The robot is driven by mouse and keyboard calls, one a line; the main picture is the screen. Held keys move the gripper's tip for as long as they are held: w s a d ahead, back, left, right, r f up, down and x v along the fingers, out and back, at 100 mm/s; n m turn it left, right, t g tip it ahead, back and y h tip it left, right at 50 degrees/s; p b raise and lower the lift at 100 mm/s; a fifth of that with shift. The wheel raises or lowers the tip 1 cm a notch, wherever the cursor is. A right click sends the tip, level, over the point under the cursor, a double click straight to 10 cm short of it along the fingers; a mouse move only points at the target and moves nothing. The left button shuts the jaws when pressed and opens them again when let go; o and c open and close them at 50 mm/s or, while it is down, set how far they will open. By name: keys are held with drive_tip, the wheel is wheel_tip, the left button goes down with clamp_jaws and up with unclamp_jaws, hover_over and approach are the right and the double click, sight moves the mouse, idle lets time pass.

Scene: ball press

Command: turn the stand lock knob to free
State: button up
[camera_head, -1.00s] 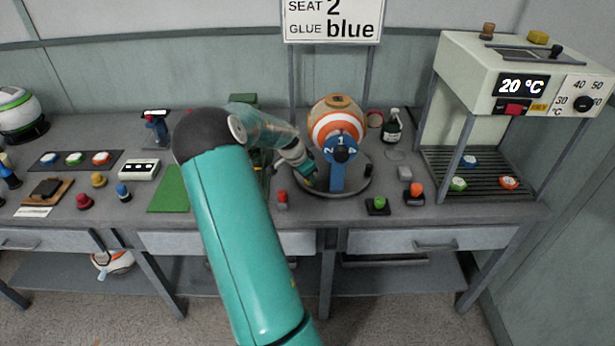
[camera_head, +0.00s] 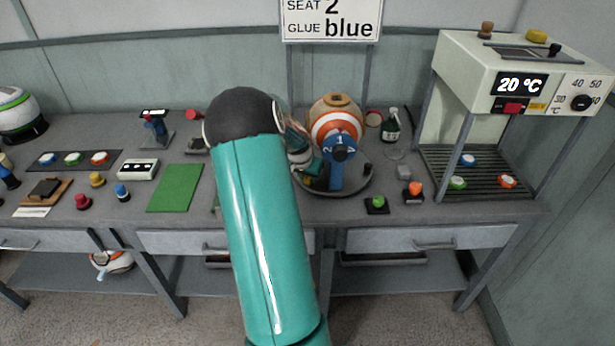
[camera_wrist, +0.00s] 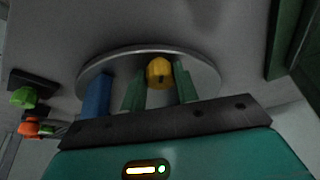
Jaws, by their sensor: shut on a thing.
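The yellow stand lock knob (camera_wrist: 159,72) sits at the round grey stand (camera_wrist: 207,75) in the wrist view. My gripper (camera_wrist: 159,84) has its two green fingers on either side of the knob and is shut on it. In the head view the stand (camera_head: 350,189) carries an orange-and-white ball (camera_head: 322,127), with a blue upright (camera_head: 337,178) and numbered blue dial in front. My gripper (camera_head: 314,183) is low at the stand's left side there, partly hidden by my arm. I cannot read the knob's setting.
A green button (camera_head: 377,203) and an orange button (camera_head: 415,188) stand right of the stand. A dark bottle (camera_head: 391,127) is behind. A green mat (camera_head: 175,188) lies left of my arm. The press machine (camera_head: 470,70) stands at the right.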

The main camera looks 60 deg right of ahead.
drive_tip(key=o, duration=1)
drive_tip(key=v, duration=1.4)
drive_tip(key=shift+d, duration=0.1)
